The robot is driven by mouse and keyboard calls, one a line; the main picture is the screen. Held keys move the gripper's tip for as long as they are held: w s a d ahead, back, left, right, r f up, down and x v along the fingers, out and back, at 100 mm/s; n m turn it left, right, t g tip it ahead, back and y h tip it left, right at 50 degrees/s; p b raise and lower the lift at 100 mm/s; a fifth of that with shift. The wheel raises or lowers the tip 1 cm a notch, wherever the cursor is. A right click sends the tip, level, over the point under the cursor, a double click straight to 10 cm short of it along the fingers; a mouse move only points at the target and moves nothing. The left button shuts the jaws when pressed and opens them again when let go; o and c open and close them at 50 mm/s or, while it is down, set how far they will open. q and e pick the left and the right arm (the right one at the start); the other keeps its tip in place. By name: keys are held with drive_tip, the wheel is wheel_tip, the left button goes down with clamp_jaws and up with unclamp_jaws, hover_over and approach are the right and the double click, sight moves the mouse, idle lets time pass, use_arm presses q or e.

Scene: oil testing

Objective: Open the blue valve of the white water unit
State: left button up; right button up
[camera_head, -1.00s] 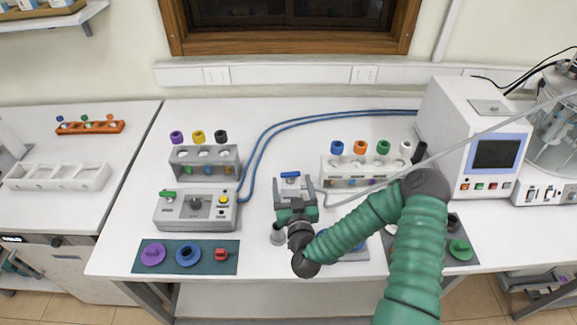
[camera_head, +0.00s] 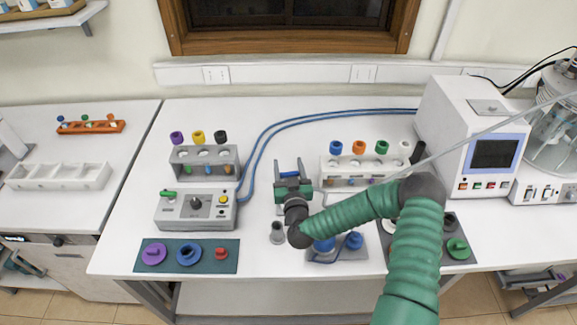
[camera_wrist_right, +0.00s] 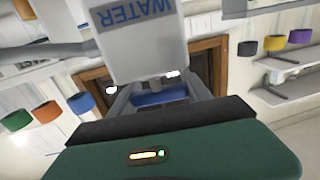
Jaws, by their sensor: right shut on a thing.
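The white water unit (camera_wrist_right: 140,45) fills the top middle of the right wrist view, with the word WATER upside down on it. Its blue valve (camera_wrist_right: 160,98) shows just below it, between the two grey fingers. My right gripper (camera_head: 289,172) is at the middle of the bench in the head view, its fingers pointing to the back wall and closed on the valve. In the head view the gripper hides most of the unit and valve. My left gripper is not in view.
A grey control box (camera_head: 196,210) and a vial rack (camera_head: 205,168) stand to the left. Another rack (camera_head: 345,170) with coloured caps is close on the right. Blue hoses (camera_head: 300,121) run behind. A grey stand with blue parts (camera_head: 340,252) lies under my forearm.

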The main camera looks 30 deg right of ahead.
drive_tip(key=c, duration=0.3)
drive_tip(key=shift+c, duration=0.2)
